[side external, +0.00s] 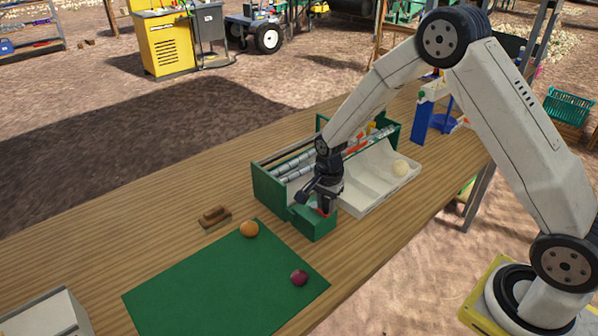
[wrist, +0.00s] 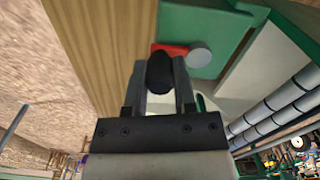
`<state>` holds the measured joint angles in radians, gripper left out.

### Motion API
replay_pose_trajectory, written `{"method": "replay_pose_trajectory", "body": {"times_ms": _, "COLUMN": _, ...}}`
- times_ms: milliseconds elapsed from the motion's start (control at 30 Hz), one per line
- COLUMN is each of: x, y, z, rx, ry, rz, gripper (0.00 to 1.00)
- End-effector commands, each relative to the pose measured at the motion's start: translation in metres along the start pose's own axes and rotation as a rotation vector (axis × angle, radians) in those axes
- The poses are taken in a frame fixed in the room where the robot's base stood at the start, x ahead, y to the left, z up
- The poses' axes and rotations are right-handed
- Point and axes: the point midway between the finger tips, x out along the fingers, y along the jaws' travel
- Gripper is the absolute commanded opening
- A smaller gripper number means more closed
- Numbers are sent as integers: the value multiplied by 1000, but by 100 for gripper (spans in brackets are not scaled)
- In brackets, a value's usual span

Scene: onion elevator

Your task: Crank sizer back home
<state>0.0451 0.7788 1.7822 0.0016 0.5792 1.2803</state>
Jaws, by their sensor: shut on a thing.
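The sizer (side external: 268,192) is a green frame with grey ringed rollers (side external: 298,168), standing on the wooden table. A green box (side external: 315,226) sits at its near end, and a red crank arm (wrist: 172,48) with a grey round hub (wrist: 199,54) shows on it in the wrist view. My gripper (side external: 322,206) is low over this box. In the wrist view, its fingers (wrist: 160,88) are shut on the black crank knob (wrist: 160,72), left of the hub. In the side view the knob is hidden by the gripper, and only a little red shows.
A white tray (side external: 362,202) with a pale onion (side external: 400,167) adjoins the sizer. A green mat (side external: 220,285) holds an orange onion (side external: 249,229) and a red onion (side external: 299,277). A small brown wooden piece (side external: 215,216) lies left of the sizer. A blue stand (side external: 422,120) is behind.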

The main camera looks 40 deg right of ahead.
Motion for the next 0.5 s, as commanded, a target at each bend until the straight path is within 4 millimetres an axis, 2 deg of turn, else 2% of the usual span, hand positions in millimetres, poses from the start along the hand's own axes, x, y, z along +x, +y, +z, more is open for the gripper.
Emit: {"method": "replay_pose_trajectory", "body": {"times_ms": 500, "x": 0, "y": 0, "z": -4, "rx": 1, "ry": 0, "rz": 0, "gripper": 0}}
